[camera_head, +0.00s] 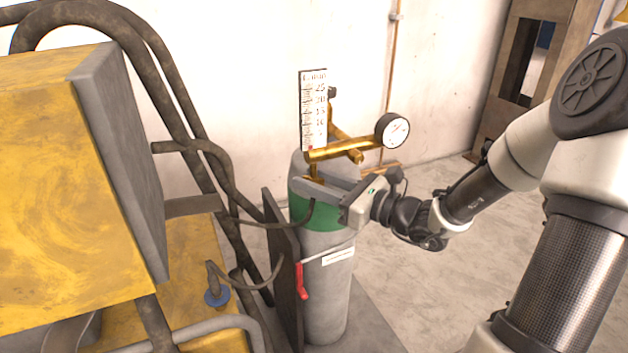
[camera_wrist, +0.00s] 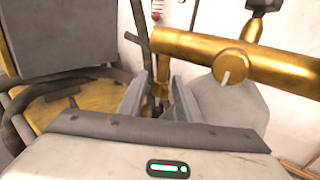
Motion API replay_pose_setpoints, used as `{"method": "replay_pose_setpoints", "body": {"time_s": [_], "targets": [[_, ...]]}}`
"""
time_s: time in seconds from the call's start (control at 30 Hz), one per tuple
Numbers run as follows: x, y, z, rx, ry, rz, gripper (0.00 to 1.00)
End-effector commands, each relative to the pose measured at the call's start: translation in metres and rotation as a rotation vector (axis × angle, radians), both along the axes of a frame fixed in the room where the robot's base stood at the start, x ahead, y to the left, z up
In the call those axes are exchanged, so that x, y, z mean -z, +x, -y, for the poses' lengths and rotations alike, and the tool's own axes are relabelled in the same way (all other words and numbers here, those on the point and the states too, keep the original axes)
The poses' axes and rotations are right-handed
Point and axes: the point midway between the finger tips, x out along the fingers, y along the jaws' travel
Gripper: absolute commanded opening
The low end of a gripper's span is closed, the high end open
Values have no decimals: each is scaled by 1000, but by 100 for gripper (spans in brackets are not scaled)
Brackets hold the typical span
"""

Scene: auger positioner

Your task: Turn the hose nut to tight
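The brass regulator (camera_head: 345,149) stands on top of the green and grey gas cylinder (camera_head: 325,270), with a round gauge on its right and a flow scale on its left. A short brass fitting (camera_head: 313,171), which looks like the hose nut, hangs below the scale. My gripper (camera_head: 306,188) reaches in from the right, just below the regulator. In the wrist view my gripper (camera_wrist: 160,97) has its two fingers apart, with the narrow brass fitting (camera_wrist: 161,84) showing between them. Gaps show beside the fitting. The fitting's lower end is hidden, and I cannot tell its tightness.
A yellow and grey machine (camera_head: 75,185) fills the left, with thick dark hoses (camera_head: 180,95) beside it. A dark plate with a red handle (camera_head: 301,281) stands by the cylinder. A white wall is behind. The floor (camera_head: 425,300) to the right is clear.

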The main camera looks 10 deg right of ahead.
Motion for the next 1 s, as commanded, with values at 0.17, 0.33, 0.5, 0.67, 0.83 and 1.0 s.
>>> {"method": "replay_pose_setpoints", "body": {"time_s": [0.17,0.33,0.5,0.67,0.83,1.0], "targets": [[0,0,0,0,0,0,37],[0,-1,1,1,0,0,37],[-2,-13,13,4,-1,-1,37],[-3,-39,38,5,-1,-2,37],[-3,-70,66,6,0,-1,37],[-2,-99,92,5,1,-1,37]]}}
